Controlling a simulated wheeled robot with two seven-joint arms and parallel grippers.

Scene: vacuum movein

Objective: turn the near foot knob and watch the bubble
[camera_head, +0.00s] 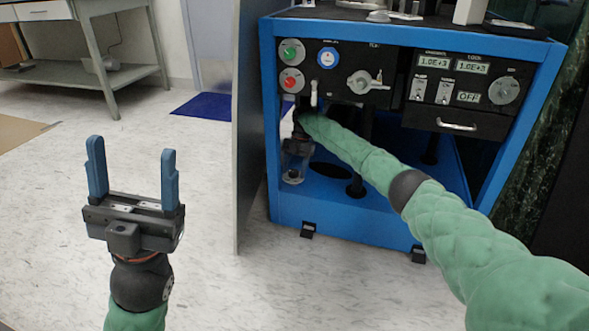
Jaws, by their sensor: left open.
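The blue-framed cabinet (345,212) stands right of centre. Small black foot pieces show at its bottom front edge, one at the left (307,230) and one at the right (418,254). I cannot tell which is the near foot knob, and I cannot make out a bubble level. My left gripper (131,150) is open and empty, fingers pointing up, over the floor left of the cabinet and apart from it. My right arm crosses the cabinet front, and my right gripper (294,165) is at its left opening, small and dark; its fingers are unclear.
The black control panel (400,62) carries buttons, knobs and displays, with a drawer handle (456,125) below. A grey upright panel (246,150) stands left of the cabinet. A table (100,40) and blue mat (203,105) lie farther back.

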